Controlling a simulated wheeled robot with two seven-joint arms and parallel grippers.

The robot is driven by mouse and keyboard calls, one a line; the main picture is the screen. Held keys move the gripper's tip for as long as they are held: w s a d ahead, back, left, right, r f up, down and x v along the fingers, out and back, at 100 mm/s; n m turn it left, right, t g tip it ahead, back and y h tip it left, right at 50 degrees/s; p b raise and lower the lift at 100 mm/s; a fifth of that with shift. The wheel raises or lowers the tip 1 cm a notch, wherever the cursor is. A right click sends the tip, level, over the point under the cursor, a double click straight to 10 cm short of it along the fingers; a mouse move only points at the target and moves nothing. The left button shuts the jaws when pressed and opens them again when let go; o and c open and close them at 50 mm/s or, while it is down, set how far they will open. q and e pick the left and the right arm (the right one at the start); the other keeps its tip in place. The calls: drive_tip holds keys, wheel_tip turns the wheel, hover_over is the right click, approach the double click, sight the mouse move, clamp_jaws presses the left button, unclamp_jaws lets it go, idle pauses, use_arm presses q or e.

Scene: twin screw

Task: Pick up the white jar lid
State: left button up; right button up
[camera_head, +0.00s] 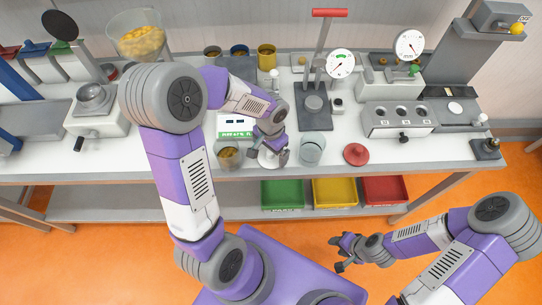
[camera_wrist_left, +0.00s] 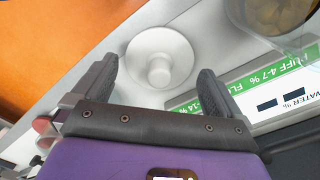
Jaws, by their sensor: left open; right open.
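The white jar lid (camera_wrist_left: 160,58) is a round disc with a raised knob, lying knob up on the white worktop in the left wrist view. In the head view the lid (camera_head: 268,158) is partly hidden by my left gripper (camera_head: 273,153). My left gripper also shows in the left wrist view (camera_wrist_left: 158,88). It is open, with one dark finger on either side of the knob and nothing held. Whether the fingers touch the lid I cannot tell. My right gripper (camera_head: 338,254) is open and empty, low in front of the bench over the floor.
A glass jar with brown contents (camera_head: 229,155) stands left of the lid, and an empty glass jar (camera_head: 311,150) stands right. A red lid (camera_head: 356,154) lies further right. A green-labelled display (camera_head: 236,125) is behind. The bench's front edge is close.

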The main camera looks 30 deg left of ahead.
use_arm(q)
drive_tip(key=shift+f, duration=0.6)
drive_tip(key=c, duration=0.8)
